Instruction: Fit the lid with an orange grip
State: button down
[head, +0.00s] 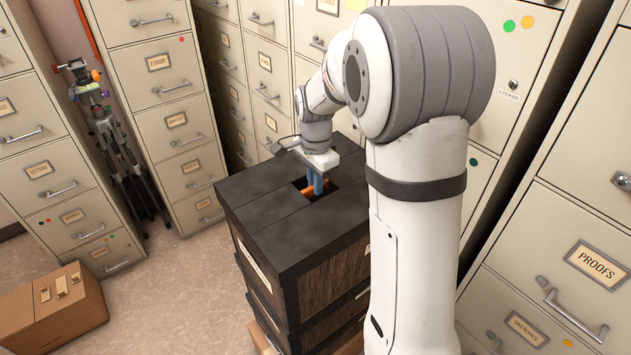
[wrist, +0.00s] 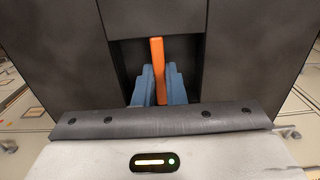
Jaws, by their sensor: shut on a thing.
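The orange grip (wrist: 157,58) is an upright bar between the two blue fingers of my gripper (wrist: 158,80), which are shut on it. In the head view the grip (head: 307,190) shows low beside the blue fingers (head: 316,183). It is at a dark square recess (head: 300,183) in the black top of a stacked box (head: 265,212). In the wrist view dark surface (wrist: 124,62) shows around the grip. The lid's plate and edges cannot be told apart from the dark recess, so how it sits there is unclear.
Filing cabinets (head: 165,115) stand close behind and to the right (head: 570,240). A tripod (head: 115,140) stands at the left. A brown carton (head: 50,308) lies on the floor at lower left. The floor (head: 180,270) between carton and stack is clear.

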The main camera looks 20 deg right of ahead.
jog(key=shift+f+b, duration=1.85)
jog(key=shift+f, duration=0.9)
jog(key=shift+f, duration=0.1)
jog(key=c, duration=1.4)
grip_release()
jog(key=shift+r+p, duration=1.8)
jog(key=shift+r, duration=0.8)
